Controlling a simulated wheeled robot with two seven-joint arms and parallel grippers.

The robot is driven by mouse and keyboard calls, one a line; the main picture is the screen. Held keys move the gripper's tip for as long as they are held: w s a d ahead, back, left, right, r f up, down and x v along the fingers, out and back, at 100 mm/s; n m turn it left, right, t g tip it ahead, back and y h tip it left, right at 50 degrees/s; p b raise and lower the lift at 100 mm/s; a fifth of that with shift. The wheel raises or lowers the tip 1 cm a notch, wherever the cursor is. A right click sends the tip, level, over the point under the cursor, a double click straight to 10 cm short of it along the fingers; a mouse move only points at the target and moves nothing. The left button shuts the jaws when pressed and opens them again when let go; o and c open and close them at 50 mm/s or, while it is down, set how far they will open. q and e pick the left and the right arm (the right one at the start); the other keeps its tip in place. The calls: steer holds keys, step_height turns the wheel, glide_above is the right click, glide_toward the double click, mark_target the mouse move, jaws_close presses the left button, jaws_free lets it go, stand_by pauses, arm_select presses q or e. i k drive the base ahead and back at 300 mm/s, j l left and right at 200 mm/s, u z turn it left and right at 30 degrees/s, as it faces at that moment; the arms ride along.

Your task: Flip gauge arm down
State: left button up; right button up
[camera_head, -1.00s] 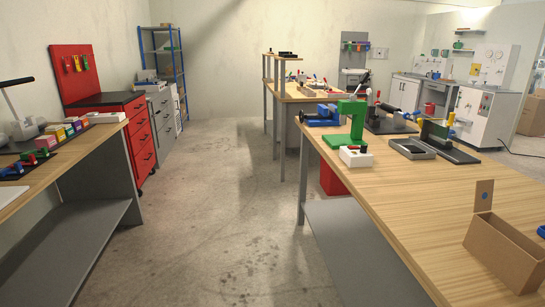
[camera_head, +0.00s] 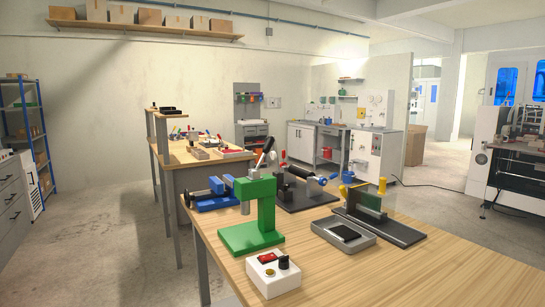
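No part labelled as a gauge arm can be picked out for certain. A black fixture (camera_head: 395,228) with an upright dark plate and yellow parts stands on the wooden bench at the right of the tool group. A green press (camera_head: 262,205) with a black-knobbed lever stands at the bench's left end. Behind it is a dark-based device (camera_head: 292,200) with a cylinder and a raised handle. Which of these carries the gauge arm, and its pose, I cannot tell. Neither of my grippers is in view.
A white box (camera_head: 273,280) with a red switch stands at the bench's front left. A grey tray (camera_head: 330,237) holds a black block. A blue vise (camera_head: 213,203) sits at the left edge. The wooden bench top (camera_head: 420,275) is clear at right. Open floor (camera_head: 125,255) lies left.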

mark_target(274, 154)
steer(key=i+j, duration=0.5)
steer(key=j, duration=0.15)
steer(key=i+j, duration=0.45)
steer(key=j, duration=0.15)
steer(key=i+j, duration=0.5)
steer(key=j, duration=0.15)
steer(key=i+j, duration=0.5)
steer(key=j, duration=0.15)
